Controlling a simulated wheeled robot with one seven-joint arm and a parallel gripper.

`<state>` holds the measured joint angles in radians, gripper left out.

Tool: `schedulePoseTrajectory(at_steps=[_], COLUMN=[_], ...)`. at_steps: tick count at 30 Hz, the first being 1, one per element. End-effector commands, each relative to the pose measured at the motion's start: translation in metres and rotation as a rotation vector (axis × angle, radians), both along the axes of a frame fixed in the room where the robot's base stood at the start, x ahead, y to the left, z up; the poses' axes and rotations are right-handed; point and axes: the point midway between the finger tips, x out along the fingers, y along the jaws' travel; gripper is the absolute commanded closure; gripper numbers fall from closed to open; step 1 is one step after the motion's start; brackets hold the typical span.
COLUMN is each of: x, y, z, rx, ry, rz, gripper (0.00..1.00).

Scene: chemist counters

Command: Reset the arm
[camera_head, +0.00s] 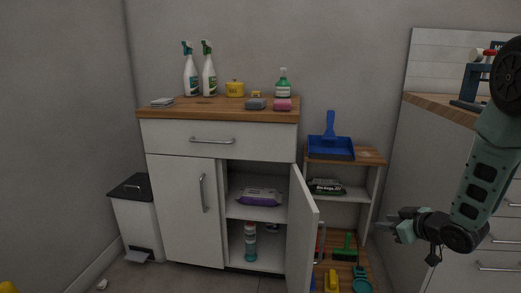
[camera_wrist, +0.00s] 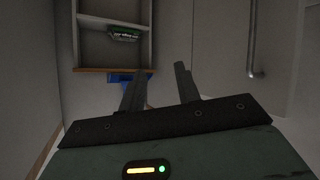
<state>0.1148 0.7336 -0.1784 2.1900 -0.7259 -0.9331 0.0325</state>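My arm comes in from the right in the head view, and my gripper (camera_head: 384,226) points left beside the small shelf. In the wrist view my gripper (camera_wrist: 158,82) shows two dark fingers standing apart with nothing between them. The gripper hangs in free air, to the right of the open cabinet door (camera_head: 303,232). The pale surface with a vertical handle in the wrist view (camera_wrist: 252,50) looks like a cabinet door.
The white cabinet (camera_head: 185,212) holds a purple pack (camera_head: 259,197) and a bottle (camera_head: 250,243). Spray bottles (camera_head: 191,75) stand on its wooden top. The shelf (camera_head: 367,156) carries a blue dustpan (camera_head: 330,146). A wood-topped counter (camera_head: 440,108) stands at right, a bin (camera_head: 134,216) at left.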

Motion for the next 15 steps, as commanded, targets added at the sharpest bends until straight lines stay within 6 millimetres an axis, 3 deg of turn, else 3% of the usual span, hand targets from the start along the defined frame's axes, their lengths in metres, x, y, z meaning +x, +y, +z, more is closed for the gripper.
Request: schedulePoseTrajectory(at_steps=[1, 5, 15], x=[-0.006, -0.04, -0.184], y=[-0.001, -0.005, 0.025], z=[0.016, 0.039, 0.077], rx=[-0.024, -0.062, -0.022], ry=[0.04, 0.197, 0.647], rz=[-0.059, -0.222, -0.479], gripper=[0.67, 0.67, 0.67])
